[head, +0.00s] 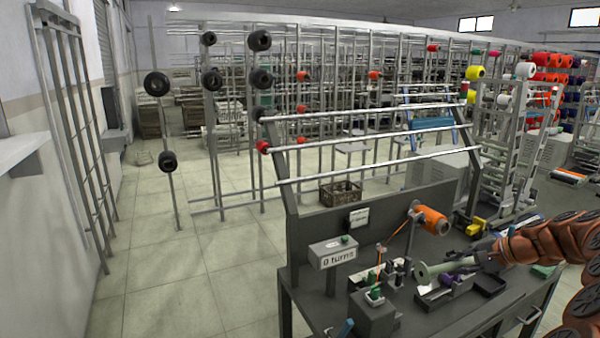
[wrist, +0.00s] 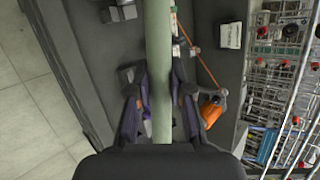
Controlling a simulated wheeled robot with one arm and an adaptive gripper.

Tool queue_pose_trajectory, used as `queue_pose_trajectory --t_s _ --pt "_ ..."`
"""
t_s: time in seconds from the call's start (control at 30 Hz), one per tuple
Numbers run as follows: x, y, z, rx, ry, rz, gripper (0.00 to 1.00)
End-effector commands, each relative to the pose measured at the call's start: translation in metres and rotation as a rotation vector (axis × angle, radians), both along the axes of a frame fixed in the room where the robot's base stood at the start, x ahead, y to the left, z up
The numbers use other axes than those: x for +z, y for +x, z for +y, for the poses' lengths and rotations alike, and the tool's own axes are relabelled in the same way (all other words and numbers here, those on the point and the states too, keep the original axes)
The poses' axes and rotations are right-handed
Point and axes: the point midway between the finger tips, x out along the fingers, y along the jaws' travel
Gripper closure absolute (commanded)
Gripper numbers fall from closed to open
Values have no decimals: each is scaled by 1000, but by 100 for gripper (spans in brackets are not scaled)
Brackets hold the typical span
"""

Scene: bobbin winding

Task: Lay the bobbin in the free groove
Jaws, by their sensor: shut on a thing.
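The bobbin (head: 450,267) is a pale green tube with a round flange at its left end in the head view. My gripper (head: 484,255) is shut on it and holds it lengthwise above the workbench. In the wrist view the bobbin (wrist: 158,50) runs straight up the picture between the two fingers of my gripper (wrist: 160,88). A dark holder (head: 428,298) with a purple piece (head: 446,280) sits under the bobbin in the head view. The free groove cannot be clearly made out; the bobbin and gripper cover part of that area.
An orange thread cone (head: 433,220) stands on a post behind the bobbin, with thread running left. A box reading "0 turns" (head: 333,253) and a small device (head: 375,311) stand left. A black tray (head: 490,285) lies right. Sloping rails rise behind the workbench (head: 420,325).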

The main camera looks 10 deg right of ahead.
Motion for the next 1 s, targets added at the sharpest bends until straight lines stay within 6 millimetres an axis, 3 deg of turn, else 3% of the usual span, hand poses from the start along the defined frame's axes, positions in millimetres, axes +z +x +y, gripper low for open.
queue_pose_trajectory --t_s 0.03,0.2,0.5,0.77,1.0 --pt "2 13 16 -15 1 1 100" --pt "5 51 58 -110 1 3 100" --pt "2 91 135 -279 0 5 100" --pt "-12 96 198 -427 0 4 100" --pt "-31 80 244 -538 5 4 100"
